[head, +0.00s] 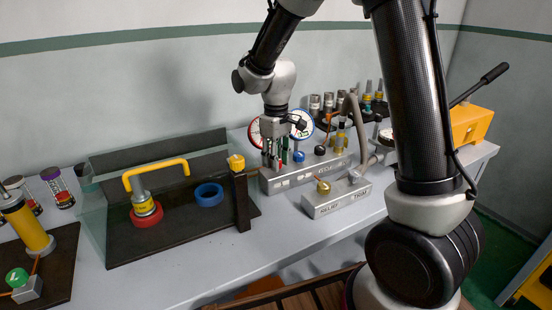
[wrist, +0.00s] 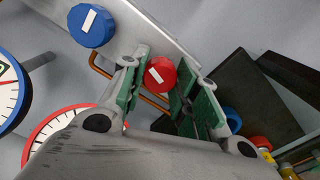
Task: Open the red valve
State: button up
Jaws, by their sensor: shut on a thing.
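The red valve (wrist: 160,73) is a round red knob with a white bar mark on its top. In the wrist view it sits between the green-padded fingers of my gripper (wrist: 163,92), which is shut on it. In the head view my gripper (head: 273,155) points down at the left end of the grey manifold block (head: 290,182). There the fingers mostly hide the red valve.
A blue knob (head: 298,157) stands just right of my gripper, also in the wrist view (wrist: 91,25). A red-rimmed gauge (head: 254,133) and a blue-rimmed gauge (head: 303,123) stand close behind.

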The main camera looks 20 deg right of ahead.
jog(key=shift+n, duration=0.8)
jog(key=o, duration=1)
jog(key=shift+o, duration=0.2)
notch_tip(320, 180, up, 12)
